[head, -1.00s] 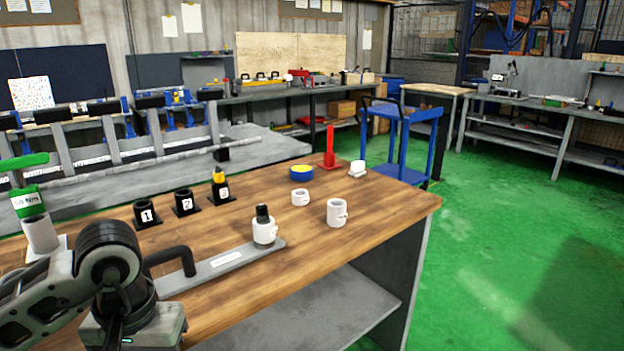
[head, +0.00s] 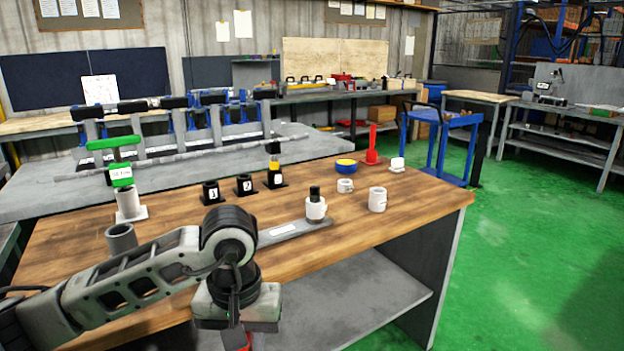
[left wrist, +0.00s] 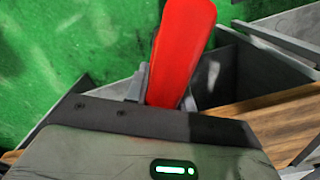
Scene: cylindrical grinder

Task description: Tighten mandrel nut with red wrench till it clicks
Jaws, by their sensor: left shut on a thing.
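My left gripper (head: 237,328) hangs pointing down in front of the bench's near edge. It is shut on a red wrench (left wrist: 183,50), whose red handle fills the upper middle of the left wrist view. Only a small red piece shows below the gripper in the head view. The mandrel (head: 316,208), a white collar with a dark threaded top, stands upright on a grey bar (head: 285,233) on the bench, to the right of and beyond the gripper. Whether the dark top is the nut I cannot tell. My right gripper is out of view.
Green floor at right is clear.

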